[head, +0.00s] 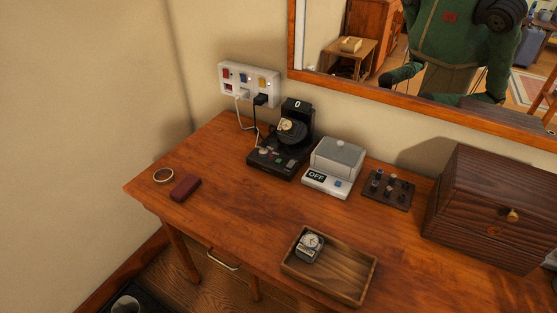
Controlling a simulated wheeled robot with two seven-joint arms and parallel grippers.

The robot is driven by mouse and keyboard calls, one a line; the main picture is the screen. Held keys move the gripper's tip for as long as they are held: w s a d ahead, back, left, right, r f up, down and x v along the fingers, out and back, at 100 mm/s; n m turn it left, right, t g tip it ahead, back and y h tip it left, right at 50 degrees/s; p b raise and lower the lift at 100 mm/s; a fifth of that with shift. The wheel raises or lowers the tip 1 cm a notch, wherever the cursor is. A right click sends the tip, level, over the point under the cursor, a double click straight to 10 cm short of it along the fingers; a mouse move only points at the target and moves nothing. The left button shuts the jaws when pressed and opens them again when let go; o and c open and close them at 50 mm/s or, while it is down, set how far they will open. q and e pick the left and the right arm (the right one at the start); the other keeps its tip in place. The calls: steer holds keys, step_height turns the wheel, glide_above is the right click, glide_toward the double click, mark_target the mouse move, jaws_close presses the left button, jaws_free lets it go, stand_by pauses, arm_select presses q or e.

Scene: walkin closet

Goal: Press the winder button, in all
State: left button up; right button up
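The black watch winder (296,119) stands at the back of the wooden desk, with "0" on its top display. A watch (286,126) sits on its round holder. Its low front base (272,163) carries several small buttons or lights, too small to tell apart surely; one looks reddish and one green. Neither of my grippers shows directly in the head view.
A white box (331,173) reads "OFF". A tool stand (388,189), a brown chest (492,207) and a tray (330,280) with a watch (309,246) are rightward. A ring (163,175) and red case (185,187) lie left. Cords reach a wall panel (249,84).

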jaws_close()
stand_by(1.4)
